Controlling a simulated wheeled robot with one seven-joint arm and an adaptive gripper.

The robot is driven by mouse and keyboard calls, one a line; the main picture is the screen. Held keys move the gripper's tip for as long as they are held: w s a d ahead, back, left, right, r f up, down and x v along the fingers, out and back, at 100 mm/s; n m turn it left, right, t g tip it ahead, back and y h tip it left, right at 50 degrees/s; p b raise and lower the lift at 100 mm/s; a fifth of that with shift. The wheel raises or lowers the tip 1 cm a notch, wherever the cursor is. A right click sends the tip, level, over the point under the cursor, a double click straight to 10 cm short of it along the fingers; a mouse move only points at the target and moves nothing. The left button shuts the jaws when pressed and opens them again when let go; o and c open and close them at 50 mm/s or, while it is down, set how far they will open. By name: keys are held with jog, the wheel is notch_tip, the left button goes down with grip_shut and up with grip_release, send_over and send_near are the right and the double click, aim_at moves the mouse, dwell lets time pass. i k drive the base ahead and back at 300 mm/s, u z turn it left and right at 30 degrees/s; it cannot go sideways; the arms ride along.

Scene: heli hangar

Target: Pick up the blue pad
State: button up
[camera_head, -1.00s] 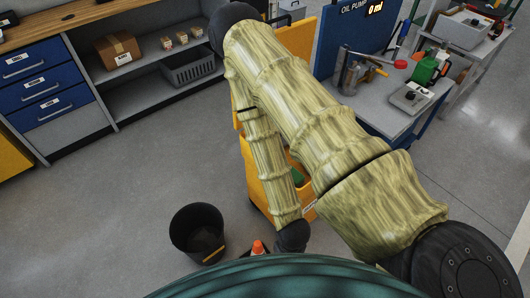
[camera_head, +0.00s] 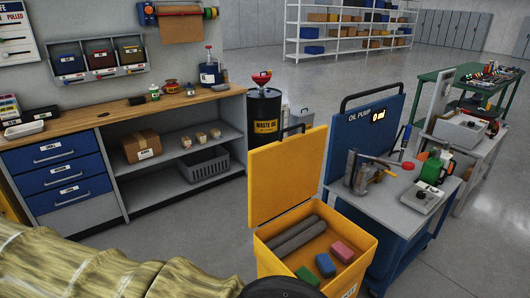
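The blue pad (camera_head: 325,265) is a small block lying inside an open yellow bin (camera_head: 362,268). It lies between a green pad (camera_head: 308,280) at its left and a pink pad (camera_head: 342,251) at its right. Two grey rolls (camera_head: 299,235) lie behind the pads in the bin. The bin's yellow lid (camera_head: 287,178) stands upright at the back. My arm crosses the bottom left, and a dark rounded part of it covers the bin's front left edge. My gripper's fingers do not show.
The oil pump cart (camera_head: 390,200), with tools on its top, stands close to the right of the bin. A wooden-topped workbench (camera_head: 115,122) is at the left, and a waste oil drum (camera_head: 264,125) stands behind the lid. Floor is open further back.

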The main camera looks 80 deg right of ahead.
aim_at(326, 266)
jog(key=u, duration=0.4)
jog(key=k, duration=1.75)
jog(key=z, duration=1.65)
